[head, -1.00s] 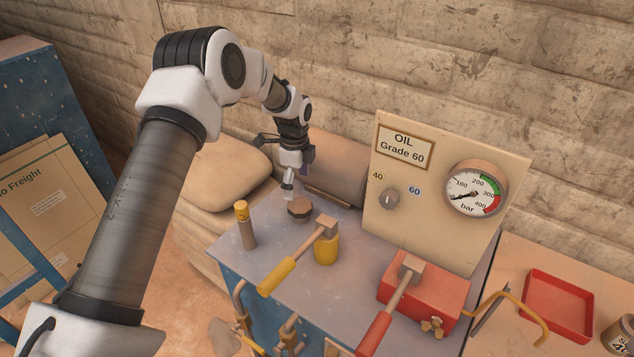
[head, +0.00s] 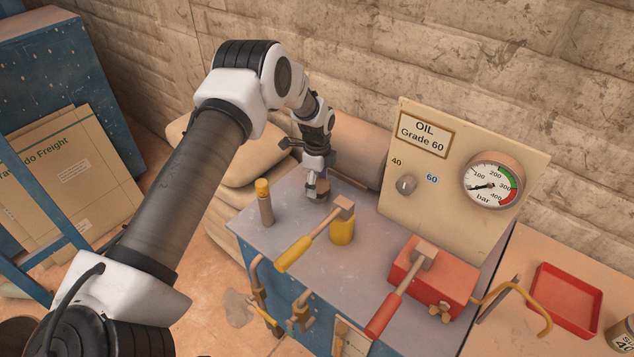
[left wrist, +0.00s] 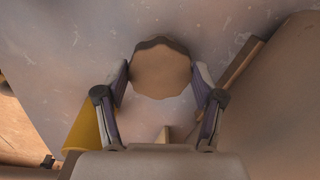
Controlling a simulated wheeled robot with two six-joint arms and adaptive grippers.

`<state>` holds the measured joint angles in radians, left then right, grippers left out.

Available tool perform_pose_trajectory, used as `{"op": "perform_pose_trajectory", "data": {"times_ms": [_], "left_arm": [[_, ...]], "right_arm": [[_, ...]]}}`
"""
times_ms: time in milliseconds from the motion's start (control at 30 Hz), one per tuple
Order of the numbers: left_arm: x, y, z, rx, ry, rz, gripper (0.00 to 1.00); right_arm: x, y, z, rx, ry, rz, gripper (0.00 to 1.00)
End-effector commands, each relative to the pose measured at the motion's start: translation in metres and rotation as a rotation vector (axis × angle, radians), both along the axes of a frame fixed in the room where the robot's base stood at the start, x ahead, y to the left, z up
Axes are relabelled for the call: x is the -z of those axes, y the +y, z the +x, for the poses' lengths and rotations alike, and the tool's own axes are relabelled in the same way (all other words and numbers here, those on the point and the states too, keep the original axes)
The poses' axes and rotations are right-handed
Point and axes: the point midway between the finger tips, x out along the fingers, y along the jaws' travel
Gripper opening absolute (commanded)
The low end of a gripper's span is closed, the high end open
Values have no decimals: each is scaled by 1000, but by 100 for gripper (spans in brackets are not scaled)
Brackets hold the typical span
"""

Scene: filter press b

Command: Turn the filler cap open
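The filler cap (left wrist: 162,68) is a brown, lobed knob on top of the grey-topped blue cabinet (head: 285,235). In the left wrist view it sits between the two fingers of my left gripper (left wrist: 162,75). The fingers stand on either side of it, with a thin gap seeming to show at the left finger. In the head view my left gripper (head: 317,190) points down over the cap and mostly hides it. My right gripper is in neither view.
A yellow-capped post (head: 264,203) stands left of the cap. A yellow-handled lever (head: 315,235) on a yellow base is close in front. A panel (head: 450,190) with a selector knob (head: 406,184) and gauge (head: 492,184) stands to the right, behind a red lever block (head: 435,275).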

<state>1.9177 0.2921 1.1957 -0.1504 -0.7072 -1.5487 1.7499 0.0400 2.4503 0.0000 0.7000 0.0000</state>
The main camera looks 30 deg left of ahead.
Motion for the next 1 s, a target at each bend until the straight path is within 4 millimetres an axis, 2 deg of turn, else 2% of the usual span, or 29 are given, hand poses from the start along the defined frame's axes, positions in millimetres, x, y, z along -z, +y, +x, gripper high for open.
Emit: {"op": "perform_pose_trajectory", "data": {"times_ms": [567,767,1000], "left_arm": [[6,-1,-4,-53,13,-3,33],[7,-1,-5,-162,15,-3,34],[7,-2,-6,-366,17,-4,34]], "right_arm": [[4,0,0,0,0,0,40],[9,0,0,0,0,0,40],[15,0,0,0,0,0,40]]}}
